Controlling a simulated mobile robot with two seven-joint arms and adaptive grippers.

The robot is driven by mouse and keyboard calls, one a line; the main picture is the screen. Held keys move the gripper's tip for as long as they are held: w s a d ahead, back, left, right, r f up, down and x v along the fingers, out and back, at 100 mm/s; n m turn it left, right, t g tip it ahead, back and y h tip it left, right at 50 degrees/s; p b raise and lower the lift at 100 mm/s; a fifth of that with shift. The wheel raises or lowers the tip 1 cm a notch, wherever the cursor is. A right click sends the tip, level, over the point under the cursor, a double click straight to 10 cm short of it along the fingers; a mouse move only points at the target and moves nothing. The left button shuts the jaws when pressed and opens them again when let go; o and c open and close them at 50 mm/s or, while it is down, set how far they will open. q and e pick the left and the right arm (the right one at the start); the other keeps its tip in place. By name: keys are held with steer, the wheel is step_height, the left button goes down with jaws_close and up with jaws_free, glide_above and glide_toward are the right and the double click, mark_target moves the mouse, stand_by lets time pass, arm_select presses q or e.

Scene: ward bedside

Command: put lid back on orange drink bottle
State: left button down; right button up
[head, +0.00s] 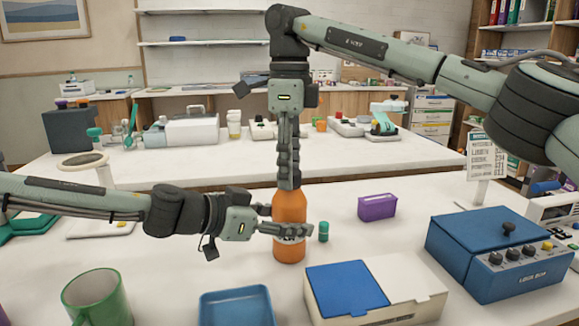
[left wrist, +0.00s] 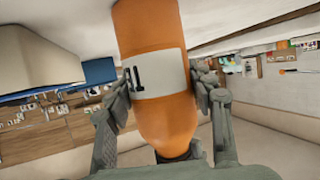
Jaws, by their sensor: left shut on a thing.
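The orange drink bottle (head: 289,207) stands upright on the near white table. It fills the middle of the left wrist view (left wrist: 150,35), upside down there, with a pale label. My left gripper (head: 290,231) is shut on the bottle's body, one finger on each side, also in the left wrist view (left wrist: 163,95). My right gripper (head: 289,182) points straight down over the bottle's top, its fingertips at the neck. Its fingers look close together, seen edge-on. The lid is not clearly visible; the bottle's mouth is hidden by the right fingers.
A small teal vial (head: 323,232) stands just right of the left fingertips. A purple box (head: 377,207), blue control box (head: 501,250), blue-and-white box (head: 400,309), blue tray (head: 237,293) and green mug (head: 97,299) surround the bottle. Another bench (head: 220,165) stands behind.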

steer(key=shift+o, duration=0.5)
step_height(320, 180, up, 12)
stand_by(0.3)
arm_select(q)
steer(key=c, duration=0.5)
jaws_free()
steer(key=shift+c, duration=0.2)
steer(key=v, duration=1.2)
